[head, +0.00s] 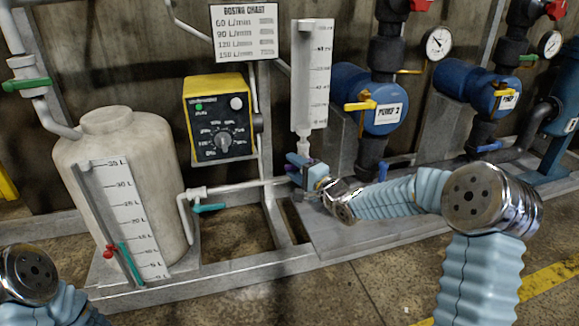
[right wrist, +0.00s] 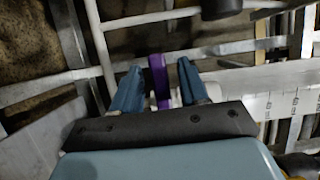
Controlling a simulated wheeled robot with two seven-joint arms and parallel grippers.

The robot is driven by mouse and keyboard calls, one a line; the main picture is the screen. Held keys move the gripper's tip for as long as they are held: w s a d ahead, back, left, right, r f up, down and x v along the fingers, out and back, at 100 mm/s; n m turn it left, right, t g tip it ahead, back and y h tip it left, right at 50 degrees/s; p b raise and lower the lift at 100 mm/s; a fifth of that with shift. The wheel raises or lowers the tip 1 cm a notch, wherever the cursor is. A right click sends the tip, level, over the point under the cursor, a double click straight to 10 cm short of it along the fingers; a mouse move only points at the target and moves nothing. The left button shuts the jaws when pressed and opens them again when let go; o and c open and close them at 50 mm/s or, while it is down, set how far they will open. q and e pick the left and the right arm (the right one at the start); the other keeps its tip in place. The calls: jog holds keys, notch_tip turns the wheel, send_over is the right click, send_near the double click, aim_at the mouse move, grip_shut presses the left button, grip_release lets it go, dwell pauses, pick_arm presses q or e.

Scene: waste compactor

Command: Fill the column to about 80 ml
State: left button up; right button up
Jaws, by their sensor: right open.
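The white graduated column (head: 313,75) stands upright in the head view, left of the pump marked PUMP 2; I cannot make out a liquid level in it. My right gripper (head: 297,163) is at the foot of the column. A purple valve handle (right wrist: 159,82) lies between the two blue fingers of my right gripper (right wrist: 158,88) in the right wrist view. The fingers are open, with a gap visible beside the handle. The valve body is mostly hidden by the gripper. Only part of my left arm shows at the lower left; its gripper is out of view.
A white tank (head: 120,150) with a litre scale (head: 122,215) stands at left. A yellow dosing box (head: 219,118) hangs under a dosing chart (head: 244,32). A pipe with a teal-handled valve (head: 208,207) runs from the tank toward the column. Blue PUMP 2 (head: 365,100) stands close right.

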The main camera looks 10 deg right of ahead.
jog(key=shift+x, duration=1.25)
grip_shut()
